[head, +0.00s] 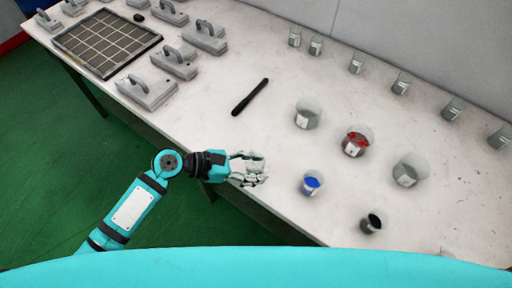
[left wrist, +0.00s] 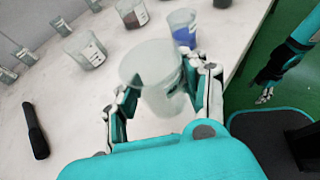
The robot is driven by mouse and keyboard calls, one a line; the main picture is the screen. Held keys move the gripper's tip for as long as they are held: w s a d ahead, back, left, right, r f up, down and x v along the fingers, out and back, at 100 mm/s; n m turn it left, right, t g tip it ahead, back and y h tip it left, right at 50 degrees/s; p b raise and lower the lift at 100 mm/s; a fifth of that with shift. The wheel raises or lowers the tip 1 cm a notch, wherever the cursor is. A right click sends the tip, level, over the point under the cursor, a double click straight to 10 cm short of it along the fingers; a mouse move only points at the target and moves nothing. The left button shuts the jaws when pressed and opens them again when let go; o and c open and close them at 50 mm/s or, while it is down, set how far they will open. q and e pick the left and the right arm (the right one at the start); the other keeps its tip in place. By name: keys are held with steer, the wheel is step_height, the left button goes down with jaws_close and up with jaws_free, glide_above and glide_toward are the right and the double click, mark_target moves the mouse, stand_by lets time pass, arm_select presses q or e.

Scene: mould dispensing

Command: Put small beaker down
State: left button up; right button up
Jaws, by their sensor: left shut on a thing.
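My left gripper (head: 250,170) is at the near edge of the white table, shut on a clear small beaker (left wrist: 152,72). In the left wrist view the beaker stands between the two fingers (left wrist: 160,100), mouth toward the camera, and it looks empty. In the head view the beaker is faint and partly hidden by the fingers. I cannot tell whether its base touches the table. My right gripper (left wrist: 265,97) shows small at the right of the left wrist view, away from the table; its finger opening is unclear.
Right of the left gripper stand a blue-filled beaker (head: 312,184), a dark-filled one (head: 371,224), a red-filled one (head: 356,142) and clear ones (head: 308,114). Several small beakers (head: 401,84) line the wall. A black stick (head: 249,97) lies behind; grey blocks (head: 148,90) stand left.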

arm_select(q)
glide_above(256, 149)
steer(key=s, duration=0.2)
steer(key=shift+f, duration=2.1)
steer(key=shift+f, duration=0.15)
steer(key=o, duration=1.2)
steer(key=shift+a+r, duration=0.1)
steer(key=shift+r, duration=0.1)
steer(key=b+v, duration=0.1)
steer(key=v, duration=1)
steer(key=shift+a+r, duration=0.2)
steer(key=shift+a, duration=0.2)
